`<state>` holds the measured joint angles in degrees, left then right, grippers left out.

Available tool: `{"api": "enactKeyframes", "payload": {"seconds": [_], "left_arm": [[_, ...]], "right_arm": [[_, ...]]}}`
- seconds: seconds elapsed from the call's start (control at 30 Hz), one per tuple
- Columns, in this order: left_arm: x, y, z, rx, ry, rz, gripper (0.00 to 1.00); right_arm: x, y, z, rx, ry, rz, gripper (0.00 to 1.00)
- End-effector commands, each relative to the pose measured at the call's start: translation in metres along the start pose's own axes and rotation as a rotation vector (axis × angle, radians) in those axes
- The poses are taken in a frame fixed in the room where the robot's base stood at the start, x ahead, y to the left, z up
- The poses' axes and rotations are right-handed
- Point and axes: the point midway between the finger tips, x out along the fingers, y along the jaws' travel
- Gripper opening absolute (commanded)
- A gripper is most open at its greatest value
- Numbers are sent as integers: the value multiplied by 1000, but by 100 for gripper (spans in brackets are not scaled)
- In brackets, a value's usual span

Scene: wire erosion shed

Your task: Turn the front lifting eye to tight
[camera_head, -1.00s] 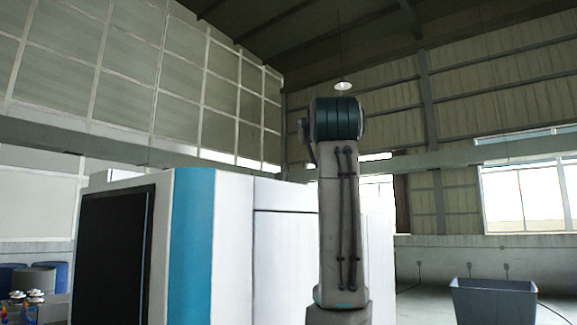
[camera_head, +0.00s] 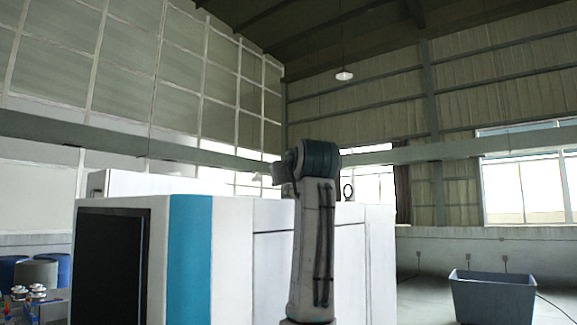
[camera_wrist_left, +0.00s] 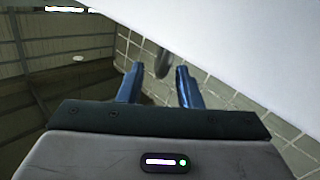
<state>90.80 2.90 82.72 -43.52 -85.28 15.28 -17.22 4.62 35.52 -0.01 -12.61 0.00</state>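A lifting eye (camera_wrist_left: 162,63), a grey ring, shows in the left wrist view beside the edge of a white surface. My left gripper (camera_wrist_left: 156,76) is open, with its two blue fingers apart and the ring in view between and beyond their tips. I see no contact with it. In the head view a small dark ring (camera_head: 347,190) stands at the top of the white machine (camera_head: 232,255); I cannot tell whether it is the same eye. An arm of mine rises in front of the machine there, and its gripper is hidden. My right gripper is not seen.
The machine has a blue stripe (camera_head: 190,260) and a black panel (camera_head: 112,265). A grey bin (camera_head: 493,297) stands on the floor at right. Blue drums (camera_head: 62,270) and a table with small items (camera_head: 35,295) are at far left. A lamp (camera_head: 344,76) hangs high up.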

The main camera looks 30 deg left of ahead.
Motion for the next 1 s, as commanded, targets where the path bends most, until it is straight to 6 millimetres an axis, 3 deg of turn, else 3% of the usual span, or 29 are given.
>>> {"api": "enactKeyframes", "payload": {"seconds": [0.37, 0.4, 0.57, 1.0], "left_arm": [[9, 0, 1, 0, 0, 0, 32], [8, 0, 1, 0, 0, 0, 30], [8, 0, 0, 0, 0, 0, 0], [8, 0, 0, -1, 0, 1, 0]], "right_arm": [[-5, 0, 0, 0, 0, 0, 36], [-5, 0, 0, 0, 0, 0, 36], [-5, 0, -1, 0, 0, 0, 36], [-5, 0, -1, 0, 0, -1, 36]]}}
